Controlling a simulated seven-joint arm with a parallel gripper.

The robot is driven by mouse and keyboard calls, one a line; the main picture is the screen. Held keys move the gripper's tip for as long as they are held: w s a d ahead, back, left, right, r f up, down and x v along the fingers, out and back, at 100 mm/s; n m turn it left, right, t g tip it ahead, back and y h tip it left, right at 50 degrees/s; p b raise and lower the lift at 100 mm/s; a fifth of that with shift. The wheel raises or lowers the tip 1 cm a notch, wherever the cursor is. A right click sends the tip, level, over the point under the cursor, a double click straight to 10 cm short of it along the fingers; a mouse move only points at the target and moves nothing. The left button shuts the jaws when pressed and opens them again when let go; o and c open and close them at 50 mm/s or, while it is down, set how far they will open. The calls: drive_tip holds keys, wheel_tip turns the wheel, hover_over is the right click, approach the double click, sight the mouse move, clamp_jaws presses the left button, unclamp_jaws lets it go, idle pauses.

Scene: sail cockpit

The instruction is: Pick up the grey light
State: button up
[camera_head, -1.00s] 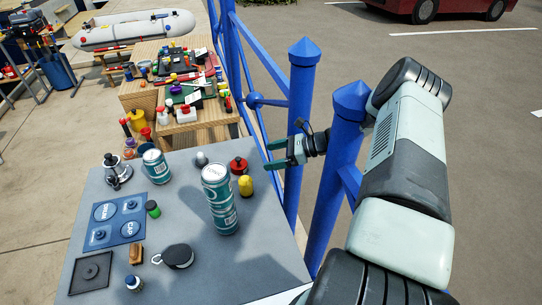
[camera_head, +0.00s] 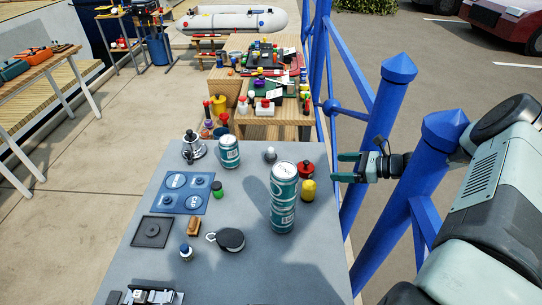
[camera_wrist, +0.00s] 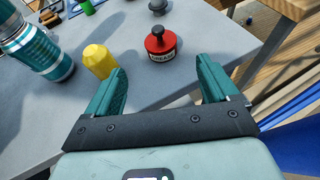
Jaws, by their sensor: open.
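The small grey knob-like item (camera_head: 270,154), which looks like the grey light, stands near the far edge of the grey table (camera_head: 245,270). It also shows, cut off by the top edge, in the wrist view (camera_wrist: 157,6). My gripper (camera_head: 337,166) is open and empty just off the table's right edge, to the right of the light. In the wrist view the open jaws (camera_wrist: 160,80) face a red grease tin (camera_wrist: 160,44) with a black knob, which lies between them and the light. A yellow item (camera_wrist: 98,61) is by the left finger.
A tall teal can (camera_head: 284,200) stands left of my gripper, and a shorter can (camera_head: 229,152) is at the far left. A blue board (camera_head: 182,193), a green-capped item (camera_head: 217,190) and a black round case (camera_head: 230,240) lie further left. Blue railing posts (camera_head: 380,150) stand close to my arm.

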drive_tip(key=shift+c, duration=0.4)
drive_tip(key=c, duration=0.4)
drive_tip(key=shift+o, duration=0.2)
wheel_tip(320, 180, up, 18)
drive_tip(key=m+t+h, duration=0.5)
drive_tip(key=m+t, duration=0.1)
hover_over(268, 151)
drive_tip(key=s+d, duration=0.3)
drive_tip(key=s, duration=0.1)
drive_tip(key=f, duration=1.9)
drive_tip(key=shift+s+d+f, duration=0.1)
drive_tip(key=shift+d+f, duration=0.15)
drive_tip(key=shift+f, duration=0.05)
drive_tip(key=shift+w+a+f, duration=0.1)
drive_tip(key=shift+w+f, duration=0.15)
drive_tip(key=shift+w+r+x, duration=0.1)
drive_tip(key=shift+r+x, duration=0.05)
drive_tip(key=shift+x, duration=1.55)
drive_tip(key=shift+w+r+x, duration=0.15)
drive_tip(key=shift+r+x, duration=0.05)
drive_tip(key=shift+x, duration=1.45)
